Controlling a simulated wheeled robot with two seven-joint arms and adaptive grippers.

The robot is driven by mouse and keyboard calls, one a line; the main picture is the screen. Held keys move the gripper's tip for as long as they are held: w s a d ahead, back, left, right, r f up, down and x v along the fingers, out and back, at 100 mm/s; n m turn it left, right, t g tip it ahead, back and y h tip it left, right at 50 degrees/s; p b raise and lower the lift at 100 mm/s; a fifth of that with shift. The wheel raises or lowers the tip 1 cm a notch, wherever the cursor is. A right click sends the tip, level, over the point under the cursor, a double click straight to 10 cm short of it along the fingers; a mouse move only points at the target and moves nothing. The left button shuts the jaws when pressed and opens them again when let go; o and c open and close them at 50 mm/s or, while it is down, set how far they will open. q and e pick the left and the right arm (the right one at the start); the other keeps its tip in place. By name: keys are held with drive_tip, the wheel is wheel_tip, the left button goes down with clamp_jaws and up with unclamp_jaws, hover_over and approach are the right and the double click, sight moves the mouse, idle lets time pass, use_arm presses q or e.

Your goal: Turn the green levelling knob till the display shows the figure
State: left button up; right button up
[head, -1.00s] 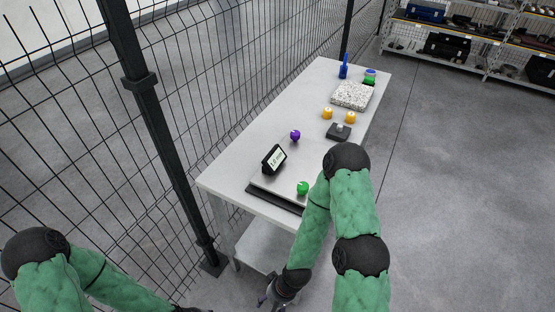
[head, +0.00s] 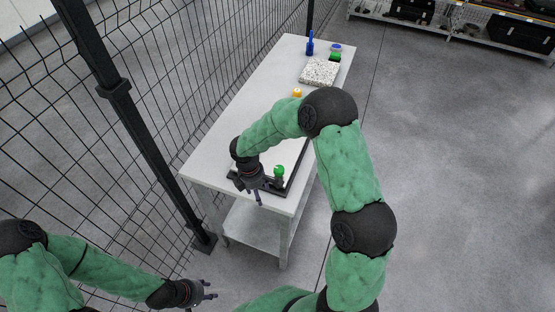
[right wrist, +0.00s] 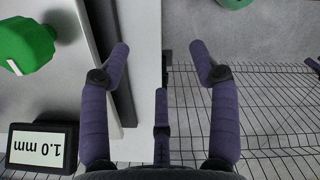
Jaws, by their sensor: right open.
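The green levelling knob (head: 279,170) stands at the near right corner of a pale plate on the table; it also shows at the left of the right wrist view (right wrist: 25,45). The display (right wrist: 42,148) reads 1.0 mm, upside down in that view; my right arm hides it in the head view. My right gripper (head: 264,190) is open and empty at the table's near edge, close beside the knob. In the right wrist view its fingers (right wrist: 160,58) are spread apart from the knob. My left gripper (head: 208,290) is open and empty, low in front of the table.
The white table (head: 220,140) stands alongside a wire fence with a black post (head: 125,110). A speckled block (head: 319,72), a blue item (head: 310,45) and a yellow knob (head: 297,92) are farther back. Clear floor lies to the right.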

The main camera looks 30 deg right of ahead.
sight(278, 169)
drive_tip(key=w+d+r+n+h+p, duration=0.1)
drive_tip(key=w+d+r+h, duration=0.15)
drive_tip(key=r, duration=0.35)
drive_tip(key=w+d+r+n+h+p, duration=0.1)
drive_tip(key=w+d+r+n, duration=0.15)
drive_tip(key=r, duration=0.35)
drive_tip(key=shift+m+t, duration=0.3)
drive_tip(key=shift+m, duration=0.15)
drive_tip(key=x, duration=0.7)
drive_tip(key=b+x, duration=0.1)
drive_tip(key=x, duration=0.3)
drive_tip(key=shift+s+d, duration=0.1)
drive_tip(key=shift+d, duration=0.3)
drive_tip(key=c, duration=1.1)
